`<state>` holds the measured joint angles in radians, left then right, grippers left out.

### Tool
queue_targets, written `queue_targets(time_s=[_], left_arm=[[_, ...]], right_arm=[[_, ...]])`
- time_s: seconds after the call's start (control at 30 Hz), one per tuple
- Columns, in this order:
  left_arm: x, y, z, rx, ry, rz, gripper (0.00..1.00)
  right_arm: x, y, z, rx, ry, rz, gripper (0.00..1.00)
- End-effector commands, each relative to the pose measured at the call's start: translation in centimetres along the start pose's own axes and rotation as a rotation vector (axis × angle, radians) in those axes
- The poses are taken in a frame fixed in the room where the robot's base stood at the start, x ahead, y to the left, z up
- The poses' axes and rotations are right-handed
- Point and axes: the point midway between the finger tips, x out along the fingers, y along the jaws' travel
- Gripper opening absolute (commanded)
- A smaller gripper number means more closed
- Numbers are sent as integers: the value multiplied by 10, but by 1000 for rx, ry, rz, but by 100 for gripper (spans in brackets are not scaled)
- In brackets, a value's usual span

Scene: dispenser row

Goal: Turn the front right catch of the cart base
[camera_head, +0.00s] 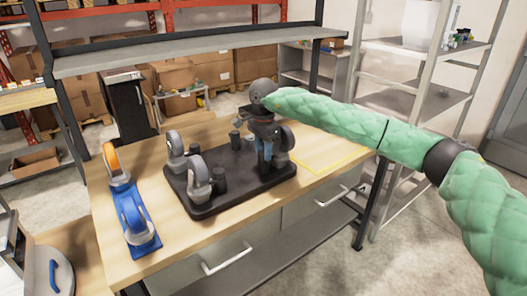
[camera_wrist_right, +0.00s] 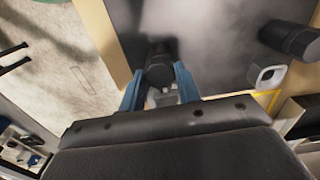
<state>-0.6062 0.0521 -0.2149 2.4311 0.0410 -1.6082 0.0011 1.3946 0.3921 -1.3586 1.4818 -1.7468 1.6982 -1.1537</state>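The cart base (camera_head: 232,186) is a dark plate lying on the wooden table, with grey casters and short black posts on it. My right gripper (camera_head: 266,158) points down over its right side, near the front right corner. In the right wrist view, its two blue fingers (camera_wrist_right: 160,80) are apart, one on each side of a black round post (camera_wrist_right: 158,66), which I take for the front right catch. Whether the fingers press on it I cannot tell. In the head view the gripper hides this post. My left gripper is not in view.
A front left caster (camera_head: 197,176) and a right caster (camera_head: 285,138) stand close by on the plate. A yellow outline (camera_head: 338,163) marks bare tabletop at right.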

Motion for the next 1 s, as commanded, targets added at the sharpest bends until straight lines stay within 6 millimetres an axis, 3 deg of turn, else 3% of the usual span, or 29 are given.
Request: queue_targets(time_s=[0.03,0.1,0.47,1.0], left_arm=[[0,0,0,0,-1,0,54],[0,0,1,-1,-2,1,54],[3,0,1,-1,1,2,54],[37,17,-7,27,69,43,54]], right_arm=[[-1,0,0,0,0,-2,42],[-1,0,0,0,0,-1,54],[-4,0,0,0,0,-1,54],[-73,-1,0,0,1,-2,54]])
